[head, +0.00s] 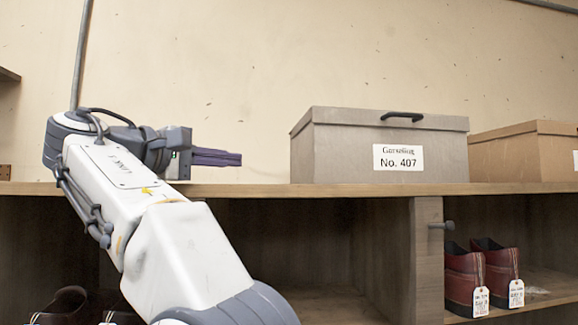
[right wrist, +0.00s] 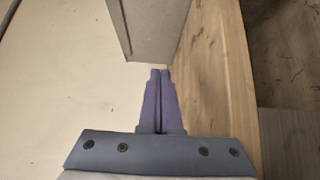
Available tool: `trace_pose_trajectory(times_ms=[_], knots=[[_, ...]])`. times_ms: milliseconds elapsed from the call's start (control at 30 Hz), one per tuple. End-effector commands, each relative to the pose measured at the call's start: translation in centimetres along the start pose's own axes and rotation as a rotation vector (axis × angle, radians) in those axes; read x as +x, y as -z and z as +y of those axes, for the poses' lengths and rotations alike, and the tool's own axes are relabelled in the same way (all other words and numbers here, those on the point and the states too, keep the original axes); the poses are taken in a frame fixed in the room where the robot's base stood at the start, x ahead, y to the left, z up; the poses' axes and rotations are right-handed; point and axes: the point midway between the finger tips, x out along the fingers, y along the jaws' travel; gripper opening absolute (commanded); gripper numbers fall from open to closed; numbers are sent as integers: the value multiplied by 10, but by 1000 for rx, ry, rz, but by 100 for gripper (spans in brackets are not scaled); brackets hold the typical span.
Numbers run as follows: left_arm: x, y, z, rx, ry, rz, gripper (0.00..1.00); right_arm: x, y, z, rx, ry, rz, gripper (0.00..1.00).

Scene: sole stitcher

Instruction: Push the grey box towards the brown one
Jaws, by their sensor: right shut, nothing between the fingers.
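The grey box (head: 375,150) stands upright on the wooden shelf top, with a dark handle on its lid and a white label reading No. 407. The brown box (head: 525,152) stands to its right, partly cut off by the picture edge; the grey box hides part of its left side. My right gripper (head: 238,159) is left of the grey box, just above the shelf top, its purple fingers shut, empty and pointing at the box's left side. In the right wrist view the shut fingertips (right wrist: 160,71) are just short of the grey box (right wrist: 155,28). My left gripper is out of view.
The shelf top (head: 270,190) is clear between my right gripper and the grey box. A plain wall (head: 250,60) rises behind. Dark red shoes with tags (head: 482,275) stand in the lower right compartment, and dark shoes (head: 65,305) at lower left.

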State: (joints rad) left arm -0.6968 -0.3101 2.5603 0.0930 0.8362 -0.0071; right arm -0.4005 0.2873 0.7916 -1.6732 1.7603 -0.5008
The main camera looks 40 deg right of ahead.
Motion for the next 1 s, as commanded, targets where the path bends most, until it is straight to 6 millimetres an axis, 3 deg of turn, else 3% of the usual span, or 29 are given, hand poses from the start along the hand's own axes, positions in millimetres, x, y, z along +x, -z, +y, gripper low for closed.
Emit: trace_pose_trajectory(times_ms=[100,500,733,1000], knots=[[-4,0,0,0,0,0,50,29,-2,2,-2,0,-8,0],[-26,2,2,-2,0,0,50,114,-5,4,-1,0,-8,0],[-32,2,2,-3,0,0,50,132,-24,2,-1,0,-4,0],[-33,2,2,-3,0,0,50,137,-29,0,-1,0,-1,0]])
